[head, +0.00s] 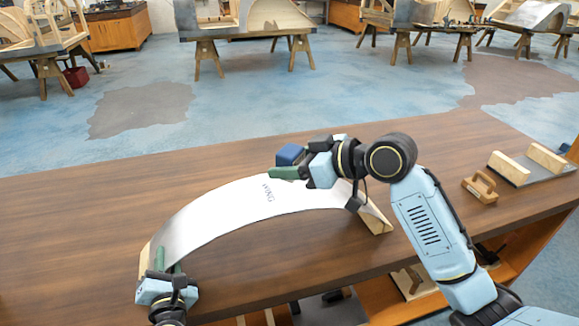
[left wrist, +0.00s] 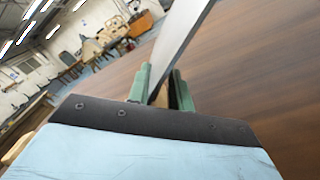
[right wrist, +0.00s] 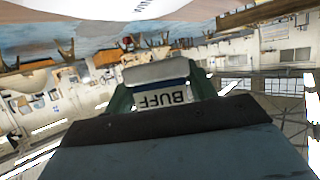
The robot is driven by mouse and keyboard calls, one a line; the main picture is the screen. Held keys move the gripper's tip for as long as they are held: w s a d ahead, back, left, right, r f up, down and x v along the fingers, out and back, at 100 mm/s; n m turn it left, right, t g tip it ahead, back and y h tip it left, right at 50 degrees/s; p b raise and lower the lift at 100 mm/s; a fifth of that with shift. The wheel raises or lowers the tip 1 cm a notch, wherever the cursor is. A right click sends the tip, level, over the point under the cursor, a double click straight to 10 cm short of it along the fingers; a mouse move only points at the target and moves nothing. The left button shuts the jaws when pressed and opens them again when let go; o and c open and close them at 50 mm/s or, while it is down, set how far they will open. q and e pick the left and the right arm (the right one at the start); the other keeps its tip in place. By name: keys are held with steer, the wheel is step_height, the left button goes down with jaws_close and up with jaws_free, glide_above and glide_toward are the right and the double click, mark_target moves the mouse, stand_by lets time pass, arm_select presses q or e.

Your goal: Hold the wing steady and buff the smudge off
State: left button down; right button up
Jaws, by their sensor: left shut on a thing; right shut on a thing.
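The wing (head: 215,208) is a pale, shiny curved panel marked WING, arched over wooden end supports on the bench. My left gripper (head: 168,268) is at its near left end. The left wrist view shows the wing's edge (left wrist: 183,35) between the green fingers (left wrist: 160,90), which are shut on it. My right gripper (head: 298,163) is shut on a blue buffing block (head: 290,154), by the wing's far edge. In the right wrist view the block's label reads BUFF (right wrist: 162,99). I cannot tell whether the block touches the wing. I cannot make out a smudge.
The brown bench (head: 75,215) is clear left of the wing. On the right are a small wooden holder (head: 480,186) and a grey board with wooden blocks (head: 530,166). Trestles with wooden frames (head: 250,30) stand on the floor beyond.

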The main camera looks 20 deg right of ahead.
arm_select(q)
steer(key=shift+r, duration=0.1)
steer(key=c, duration=1.2)
jaws_free()
steer(key=shift+o, duration=0.2)
steer(key=s, duration=1.2)
steer(key=shift+d, duration=0.3)
